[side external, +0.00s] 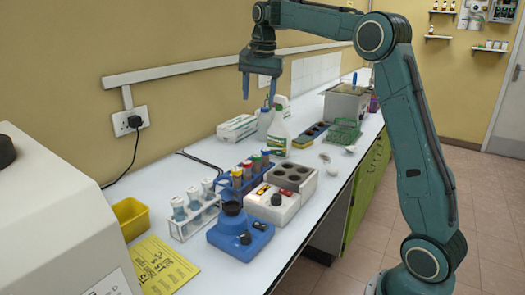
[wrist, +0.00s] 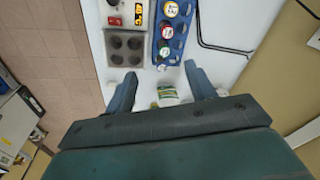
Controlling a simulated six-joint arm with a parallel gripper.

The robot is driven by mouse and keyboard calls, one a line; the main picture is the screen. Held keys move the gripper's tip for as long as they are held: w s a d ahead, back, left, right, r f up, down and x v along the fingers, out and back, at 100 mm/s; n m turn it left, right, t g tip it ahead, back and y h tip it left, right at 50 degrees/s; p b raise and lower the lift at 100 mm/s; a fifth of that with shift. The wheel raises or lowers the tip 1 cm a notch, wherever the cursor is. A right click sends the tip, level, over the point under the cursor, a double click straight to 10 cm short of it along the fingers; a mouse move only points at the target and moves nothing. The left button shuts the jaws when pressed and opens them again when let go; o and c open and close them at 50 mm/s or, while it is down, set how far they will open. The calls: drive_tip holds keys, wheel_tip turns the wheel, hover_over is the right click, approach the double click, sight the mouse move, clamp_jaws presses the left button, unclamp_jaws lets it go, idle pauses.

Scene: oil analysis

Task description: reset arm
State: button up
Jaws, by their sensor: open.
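My gripper (side external: 258,86) is open and empty. It hangs high above the bench, pointing down, near the wall in the side view. In the wrist view my gripper (wrist: 160,88) shows its two fingers spread wide with nothing held between them. Below lie a white heater block with dark wells (wrist: 126,42) and a blue rack (wrist: 186,8) of capped tubes. A white spray bottle (side external: 279,130) stands on the bench below the gripper, and part of it shows between the fingers in the wrist view (wrist: 167,92).
On the bench (side external: 213,272) stand a blue vortex-like device (side external: 240,236), a white tube rack (side external: 194,221), a yellow bin (side external: 131,217), a yellow sheet (side external: 161,266), a green wire rack (side external: 345,133) and a grey bath (side external: 345,104). The air around my gripper is clear.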

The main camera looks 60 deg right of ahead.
drive_tip(key=s+a+r+n+t, duration=0.1)
drive_tip(key=s+a+r+n, duration=0.1)
drive_tip(key=s+a+n, duration=0.4)
drive_tip(key=s+a+f+n+t, duration=0.1)
drive_tip(key=s+a+f+n, duration=0.1)
drive_tip(key=s, duration=0.6)
drive_tip(key=s+a+f+n+t, duration=0.1)
drive_tip(key=s+a+f+n, duration=0.2)
drive_tip(key=s+a+f, duration=0.2)
drive_tip(key=s+a+f+n+t, duration=0.1)
drive_tip(key=s+a+f+n, duration=0.2)
drive_tip(key=s, duration=0.8)
drive_tip(key=shift+a+f+y, duration=0.3)
drive_tip(key=shift+a, duration=0.5)
